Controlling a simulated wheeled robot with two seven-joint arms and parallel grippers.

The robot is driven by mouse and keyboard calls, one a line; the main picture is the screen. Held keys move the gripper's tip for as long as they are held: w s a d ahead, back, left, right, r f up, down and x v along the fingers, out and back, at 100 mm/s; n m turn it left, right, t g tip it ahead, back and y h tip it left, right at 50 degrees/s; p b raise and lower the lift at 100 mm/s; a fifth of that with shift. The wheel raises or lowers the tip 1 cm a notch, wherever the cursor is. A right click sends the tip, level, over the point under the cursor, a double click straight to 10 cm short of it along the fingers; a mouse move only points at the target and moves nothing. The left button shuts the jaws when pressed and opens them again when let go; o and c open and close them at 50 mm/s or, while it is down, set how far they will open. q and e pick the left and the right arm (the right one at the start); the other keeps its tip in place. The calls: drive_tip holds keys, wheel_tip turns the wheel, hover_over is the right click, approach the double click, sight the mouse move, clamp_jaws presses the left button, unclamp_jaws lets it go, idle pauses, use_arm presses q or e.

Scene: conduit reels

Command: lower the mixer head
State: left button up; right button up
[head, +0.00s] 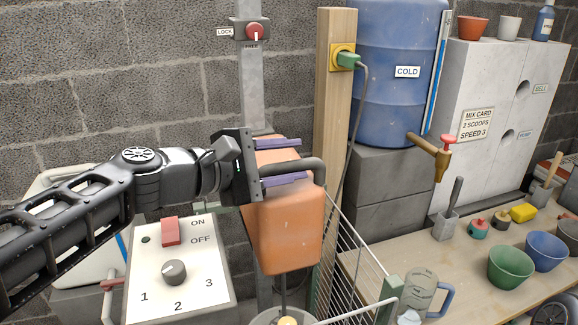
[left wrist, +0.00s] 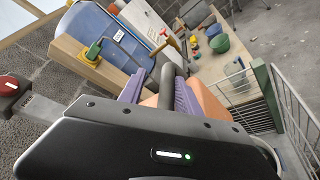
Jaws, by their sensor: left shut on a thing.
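The orange mixer head (head: 287,235) hangs on a grey upright post (head: 251,75). A dark handle (head: 314,166) sticks out from it. My left gripper (head: 284,172) is shut on this handle, with its purple fingers above and below the bar. In the left wrist view the handle (left wrist: 168,72) runs between the purple fingers, with the orange head (left wrist: 208,101) beside it. A red lock knob (head: 255,31) sits high on the post between LOCK and FREE labels; its pale mark points down toward FREE. My right gripper is not in view.
A control panel (head: 190,268) with a red switch (head: 171,232) and a dial (head: 174,272) stands below my left arm. A wire guard (head: 350,250) stands right of the head. A workbench (head: 450,262) with bowls and a jug lies further right. A wooden post (head: 336,110) carries a plugged-in cable.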

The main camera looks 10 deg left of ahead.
use_arm(q)
drive_tip(key=shift+s+a+r, duration=0.15)
drive_tip(key=shift+r, duration=0.15)
drive_tip(key=p+v, duration=0.2)
drive_tip(key=v, duration=1.1)
drive_tip(key=shift+s, duration=0.2)
idle(0.5)
drive_tip(key=shift+f, duration=0.15)
drive_tip(key=shift+a, duration=0.15)
